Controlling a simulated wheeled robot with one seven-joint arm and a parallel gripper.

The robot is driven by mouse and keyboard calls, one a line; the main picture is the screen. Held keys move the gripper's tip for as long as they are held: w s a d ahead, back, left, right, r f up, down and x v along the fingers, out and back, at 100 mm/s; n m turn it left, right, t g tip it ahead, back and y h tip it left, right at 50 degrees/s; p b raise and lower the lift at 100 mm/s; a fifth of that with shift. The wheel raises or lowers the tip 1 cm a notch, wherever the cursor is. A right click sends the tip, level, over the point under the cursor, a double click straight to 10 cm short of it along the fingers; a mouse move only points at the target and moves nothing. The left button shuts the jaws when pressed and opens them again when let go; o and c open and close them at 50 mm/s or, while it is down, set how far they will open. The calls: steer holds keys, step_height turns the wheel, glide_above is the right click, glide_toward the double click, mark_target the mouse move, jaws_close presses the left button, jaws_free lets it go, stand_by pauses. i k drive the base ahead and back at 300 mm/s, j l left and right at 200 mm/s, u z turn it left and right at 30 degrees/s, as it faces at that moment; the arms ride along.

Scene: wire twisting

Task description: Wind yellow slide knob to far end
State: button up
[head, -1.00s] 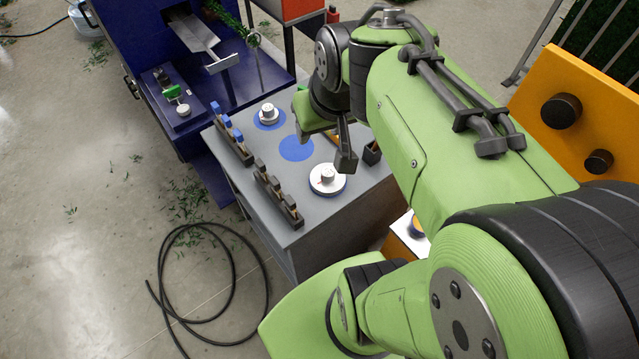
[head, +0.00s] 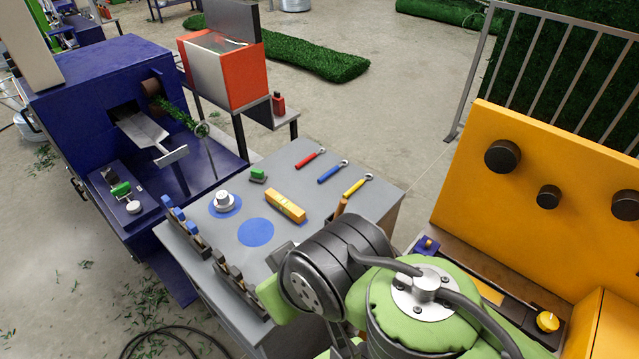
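A round yellow knob (head: 547,321) stands at the lower right, on the dark panel in front of the yellow machine (head: 470,170). I cannot tell whether it is the slide knob. My gripper is not visible; only my dark wrist joint and green links show at the bottom middle.
A blue machine (head: 100,95) stands left. A metal railing (head: 480,70) rises behind the yellow machine.

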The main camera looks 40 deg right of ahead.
mark_target(546, 321)
steer(key=z, duration=3.15)
